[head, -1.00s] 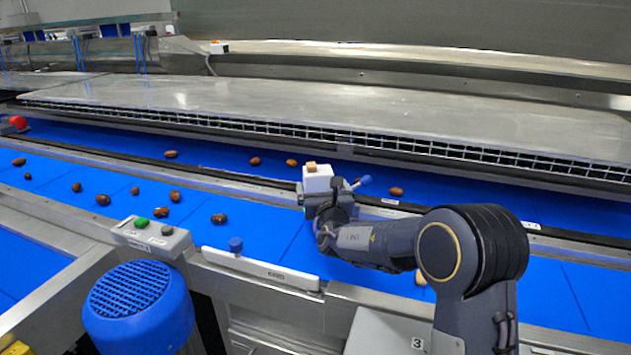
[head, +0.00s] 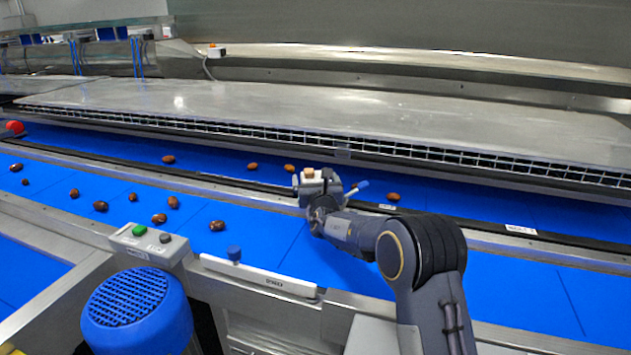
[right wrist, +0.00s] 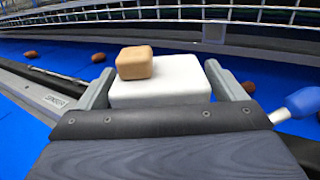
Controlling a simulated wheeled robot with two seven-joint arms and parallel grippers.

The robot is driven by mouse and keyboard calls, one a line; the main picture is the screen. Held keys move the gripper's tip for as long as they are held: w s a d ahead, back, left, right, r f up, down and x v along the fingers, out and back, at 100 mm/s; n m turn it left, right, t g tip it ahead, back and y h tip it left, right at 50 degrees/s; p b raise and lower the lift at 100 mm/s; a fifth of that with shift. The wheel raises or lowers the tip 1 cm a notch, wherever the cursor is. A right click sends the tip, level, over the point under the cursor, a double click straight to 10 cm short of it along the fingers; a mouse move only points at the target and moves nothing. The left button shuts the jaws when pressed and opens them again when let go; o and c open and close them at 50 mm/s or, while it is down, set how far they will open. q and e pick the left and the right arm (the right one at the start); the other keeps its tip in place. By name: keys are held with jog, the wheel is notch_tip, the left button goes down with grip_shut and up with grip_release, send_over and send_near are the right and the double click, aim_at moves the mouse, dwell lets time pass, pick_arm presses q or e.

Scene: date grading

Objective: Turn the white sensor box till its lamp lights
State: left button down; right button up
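The white sensor box (head: 318,178) stands at the black rail between the two blue belts, partly hidden by my right gripper (head: 315,188) in the head view. In the right wrist view the box (right wrist: 165,84) lies between the fingers of the gripper (right wrist: 160,82), both fingers against its sides. A small tan-orange lamp block (right wrist: 135,62) sits on top, toward the left; it shows no clear glow. A blue-knobbed lever (head: 362,185) sticks out right of the box. My left gripper is not in view.
Several brown dates (head: 217,225) lie scattered on the blue belt (head: 270,235). A control box with a green button (head: 139,230), a blue motor housing (head: 137,310) and a blue-knobbed guide bar (head: 258,275) are in front. A steel cover with a mesh edge (head: 430,158) runs behind.

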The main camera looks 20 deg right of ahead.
jog(key=c, duration=0.8)
jog(key=shift+a+r+m+h+p, duration=0.2)
jog(key=shift+m+h+p, duration=0.3)
jog(key=shift+h+p, duration=0.25)
jog(key=m+h+p, duration=0.1)
jog(key=h, duration=0.1)
jog(key=m+g+h+p, duration=0.1)
jog(key=h+p, duration=0.1)
jog(key=shift+r+m+g+p, duration=0.15)
jog(key=shift+m+g+p, duration=0.15)
jog(key=shift+m, duration=0.1)
jog(key=shift+d+m+g+h+p, duration=0.15)
jog(key=shift+m+g+h+p, duration=0.4)
jog(key=shift+h, duration=0.4)
jog(key=shift+f+m, duration=0.2)
jog(key=shift+m, duration=0.05)
jog(key=o, duration=1)
jog(key=shift+f, duration=0.1)
jog(key=shift+c, duration=0.2)
